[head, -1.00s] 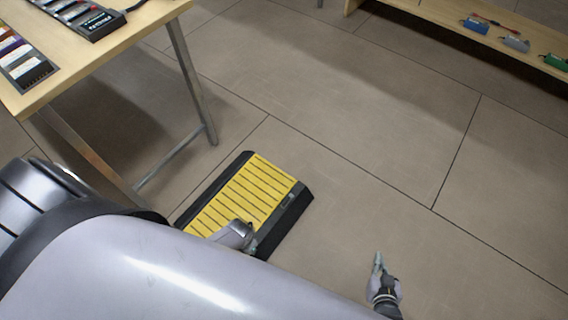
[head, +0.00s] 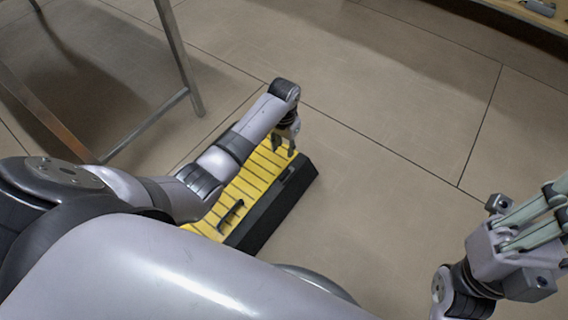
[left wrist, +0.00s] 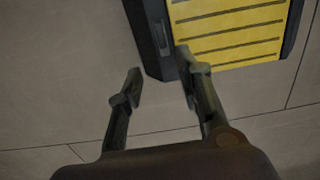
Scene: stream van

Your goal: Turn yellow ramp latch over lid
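The ramp is a low box on the floor with a yellow slatted top (head: 255,180) and a black edge (head: 265,217). The yellow top also shows in the left wrist view (left wrist: 230,30). A small grey latch piece (left wrist: 163,38) sits in the black edge there, just beyond my fingertips. My left gripper (head: 285,146) reaches down over the ramp's far end; its fingers are apart with nothing between them (left wrist: 160,72). One finger overlaps the ramp's corner in the wrist view; contact is unclear. My right gripper (head: 535,217) is at the right, partly cut off by the picture's edge.
A table's metal leg (head: 180,60) and brace stand left of the ramp. A wooden shelf edge (head: 530,15) is at the top right. The tiled floor (head: 400,110) right of and beyond the ramp is clear.

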